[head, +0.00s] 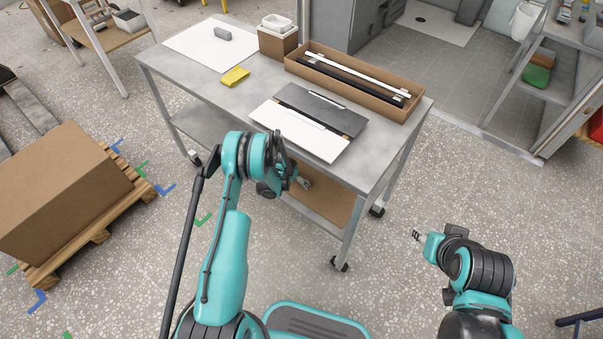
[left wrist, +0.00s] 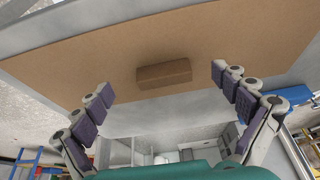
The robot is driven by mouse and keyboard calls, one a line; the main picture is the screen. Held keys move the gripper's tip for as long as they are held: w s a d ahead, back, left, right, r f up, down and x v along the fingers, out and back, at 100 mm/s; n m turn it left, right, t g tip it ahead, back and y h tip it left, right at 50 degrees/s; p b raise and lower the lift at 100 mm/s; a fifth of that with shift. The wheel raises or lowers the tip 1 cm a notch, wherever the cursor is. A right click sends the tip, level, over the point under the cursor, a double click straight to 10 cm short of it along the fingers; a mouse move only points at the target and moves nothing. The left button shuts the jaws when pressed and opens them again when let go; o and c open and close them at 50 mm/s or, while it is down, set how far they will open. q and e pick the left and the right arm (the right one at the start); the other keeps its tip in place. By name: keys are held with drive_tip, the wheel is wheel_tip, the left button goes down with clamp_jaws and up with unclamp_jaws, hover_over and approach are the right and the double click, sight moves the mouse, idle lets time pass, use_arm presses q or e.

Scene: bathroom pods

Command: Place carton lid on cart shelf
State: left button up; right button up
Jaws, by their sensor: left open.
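The carton lid (head: 332,205) is a flat brown cardboard panel lying on the lower shelf (head: 205,132) of the grey cart. It is partly hidden under the cart's top in the head view. In the left wrist view the lid (left wrist: 120,48) fills the upper part, with a small brown block (left wrist: 164,74) on it. My left gripper (head: 304,183) is at the cart's front side by the lid. Its fingers (left wrist: 160,85) are spread wide, with the block between them and apart from both. My right gripper (head: 416,236) hangs away from the cart; its jaw state is unclear.
The cart top (head: 205,83) carries an open carton (head: 292,67) with bars, grey and white panels (head: 300,132), a yellow block (head: 235,77) and a small box (head: 277,43). A large carton on a pallet (head: 60,190) stands left.

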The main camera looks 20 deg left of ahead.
use_arm(q)
drive_tip(key=s, duration=0.1)
drive_tip(key=s+a, duration=0.1)
drive_tip(key=s, duration=0.1)
drive_tip(key=s+p, duration=0.1)
drive_tip(key=shift+s+a+r, duration=0.1)
drive_tip(key=shift+s+a, duration=0.1)
drive_tip(key=shift+a, duration=0.2)
drive_tip(key=b, duration=0.1)
drive_tip(key=s+b, duration=0.1)
drive_tip(key=s, duration=0.1)
drive_tip(key=shift+a+f+b, duration=0.3)
drive_tip(key=shift+f+b, duration=0.1)
drive_tip(key=shift+s+a+r+b, duration=0.2)
drive_tip(key=shift+s+r+b, duration=0.05)
drive_tip(key=shift+s+b, duration=0.45)
